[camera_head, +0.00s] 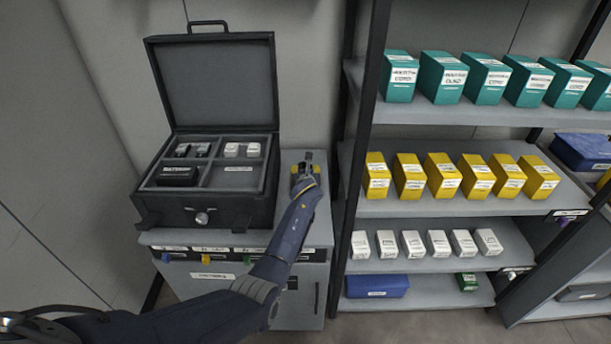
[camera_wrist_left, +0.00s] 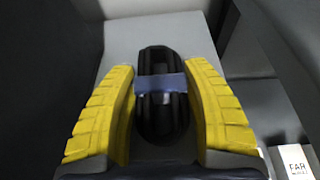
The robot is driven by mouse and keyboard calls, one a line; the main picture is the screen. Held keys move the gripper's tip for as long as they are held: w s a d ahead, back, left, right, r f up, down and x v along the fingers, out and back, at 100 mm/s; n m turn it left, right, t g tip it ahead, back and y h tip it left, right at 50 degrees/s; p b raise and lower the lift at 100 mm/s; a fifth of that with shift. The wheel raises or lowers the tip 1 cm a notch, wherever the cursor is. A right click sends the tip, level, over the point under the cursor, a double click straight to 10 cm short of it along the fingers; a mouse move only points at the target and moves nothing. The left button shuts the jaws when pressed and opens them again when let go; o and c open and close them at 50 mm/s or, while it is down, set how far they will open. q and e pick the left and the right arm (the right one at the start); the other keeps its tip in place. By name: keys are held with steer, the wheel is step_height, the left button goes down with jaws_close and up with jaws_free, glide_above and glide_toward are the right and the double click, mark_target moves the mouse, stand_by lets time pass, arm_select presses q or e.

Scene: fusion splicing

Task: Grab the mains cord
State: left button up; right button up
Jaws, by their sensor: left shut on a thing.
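The mains cord (camera_wrist_left: 162,112) is a black coiled bundle with a blue-grey band around its middle, seen in the left wrist view. It lies between the two yellow fingers of my left gripper (camera_wrist_left: 163,105), which are shut on it from both sides. In the head view my left gripper (camera_head: 305,172) is over the grey cabinet top, right of the open black case. The cord is mostly hidden there by the gripper. My right gripper is not in either view.
An open black case (camera_head: 160,211) with compartments holding small items stands left of my gripper on the cabinet (camera_head: 318,235). A shelf rack stands close on the right, with teal boxes (camera_head: 441,77), yellow boxes (camera_head: 442,175) and white boxes (camera_head: 412,243). The rack's dark post (camera_head: 364,120) is near.

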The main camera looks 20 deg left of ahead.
arm_select(q)
steer(key=shift+c, duration=0.8)
